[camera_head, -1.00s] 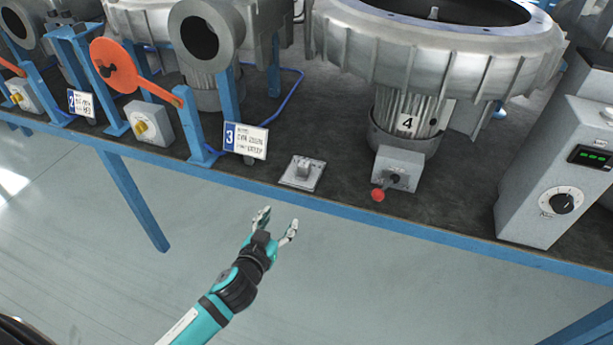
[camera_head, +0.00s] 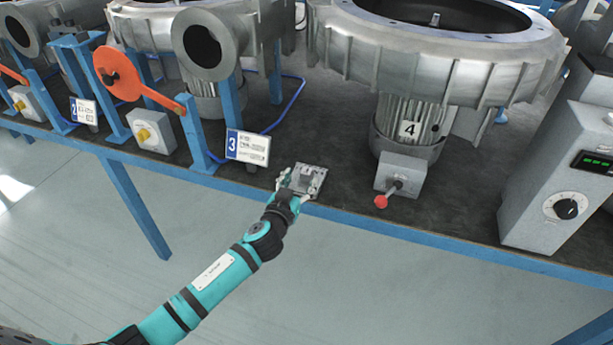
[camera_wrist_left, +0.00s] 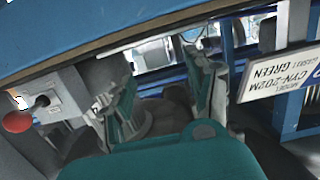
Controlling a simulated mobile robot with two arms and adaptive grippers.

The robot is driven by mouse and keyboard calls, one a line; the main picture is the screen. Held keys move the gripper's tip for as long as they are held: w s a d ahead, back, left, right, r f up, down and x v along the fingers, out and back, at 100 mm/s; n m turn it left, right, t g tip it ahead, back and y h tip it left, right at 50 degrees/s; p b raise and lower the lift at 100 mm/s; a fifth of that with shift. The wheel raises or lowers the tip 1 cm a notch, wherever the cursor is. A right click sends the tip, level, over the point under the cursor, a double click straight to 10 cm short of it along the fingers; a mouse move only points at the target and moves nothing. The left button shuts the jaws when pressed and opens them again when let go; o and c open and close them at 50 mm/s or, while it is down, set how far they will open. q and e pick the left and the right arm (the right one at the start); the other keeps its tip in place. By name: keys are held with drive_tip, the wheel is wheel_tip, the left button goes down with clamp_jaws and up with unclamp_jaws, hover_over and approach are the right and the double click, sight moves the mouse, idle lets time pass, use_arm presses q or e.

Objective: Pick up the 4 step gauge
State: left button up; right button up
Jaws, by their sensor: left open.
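A small grey metal piece with a raised block on a flat plate, which looks like the step gauge (camera_head: 311,176), lies on the dark bench top near its front edge. My left gripper (camera_head: 293,187) is open at the near side of this piece in the head view, its fingers overlapping the plate's near part. I cannot tell whether they touch it. In the left wrist view the two fingers of my left gripper (camera_wrist_left: 165,98) stand apart; the gauge cannot be made out clearly between them. My right gripper is not in view.
A control box with a red-knobbed lever (camera_head: 393,180) stands to the right, below the blower marked 4 (camera_head: 410,128). A number 3 sign (camera_head: 247,147) stands to the left. The blue bench edge (camera_head: 390,227) runs just in front. A grey dial unit (camera_head: 545,190) is at far right.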

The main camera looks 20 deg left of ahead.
sight(305, 174)
use_arm(q)
drive_tip(key=w, duration=0.5)
drive_tip(key=shift+d+f, duration=0.2)
drive_tip(key=shift+f, duration=0.2)
drive_tip(key=shift+s, duration=0.1)
clamp_jaws()
